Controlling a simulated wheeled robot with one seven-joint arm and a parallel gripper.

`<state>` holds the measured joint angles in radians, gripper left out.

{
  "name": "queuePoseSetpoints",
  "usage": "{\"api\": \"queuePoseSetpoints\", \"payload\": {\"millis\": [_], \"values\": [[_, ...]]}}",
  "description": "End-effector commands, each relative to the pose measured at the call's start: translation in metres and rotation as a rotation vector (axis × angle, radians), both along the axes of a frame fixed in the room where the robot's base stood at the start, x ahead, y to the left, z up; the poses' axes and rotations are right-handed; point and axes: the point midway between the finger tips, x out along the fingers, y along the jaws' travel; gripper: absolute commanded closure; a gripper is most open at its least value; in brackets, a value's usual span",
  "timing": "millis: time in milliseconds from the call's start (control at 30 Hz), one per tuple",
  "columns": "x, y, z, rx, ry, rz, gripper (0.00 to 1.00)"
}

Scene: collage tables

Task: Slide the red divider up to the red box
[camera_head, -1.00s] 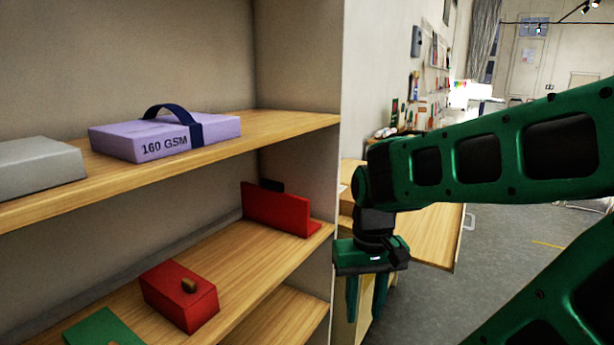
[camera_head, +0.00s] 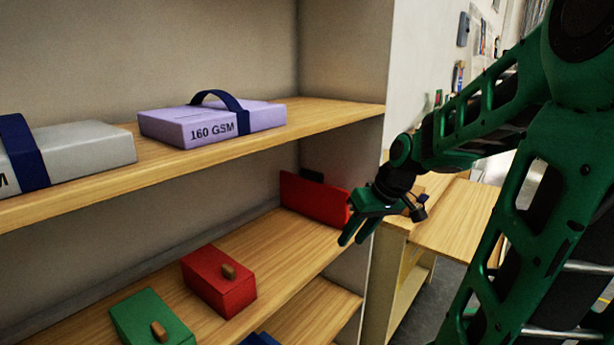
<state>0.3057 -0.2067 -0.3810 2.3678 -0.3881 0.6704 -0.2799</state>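The red divider (camera_head: 312,198) stands upright on the middle shelf, at its right end near the side wall, with a dark tab behind its top edge.
A green box (camera_head: 150,318) sits left of the red box. The upper shelf (camera_head: 330,112) holds a lilac 160 GSM pack (camera_head: 208,122) and a grey pack (camera_head: 85,148). The shelf's side wall (camera_head: 343,60) ends near my arm. A wooden table (camera_head: 455,215) stands to the right.

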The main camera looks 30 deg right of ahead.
Motion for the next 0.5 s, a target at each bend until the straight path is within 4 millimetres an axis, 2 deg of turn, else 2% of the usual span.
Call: {"api": "queuePoseSetpoints", "payload": {"millis": [33, 100, 200, 333, 400, 500], "values": [[0.028, -0.009, 0.004, 0.003, -0.07, 0.044, 0.69], [0.066, -0.017, 0.016, 0.0, -0.19, 0.116, 0.69], [0.114, -0.03, 0.036, -0.009, -0.361, 0.201, 0.69], [0.156, -0.047, 0.061, -0.026, -0.553, 0.278, 0.69], [0.169, -0.058, 0.072, -0.036, -0.633, 0.302, 0.69], [0.179, -0.074, 0.085, -0.054, -0.716, 0.321, 0.69]]}}
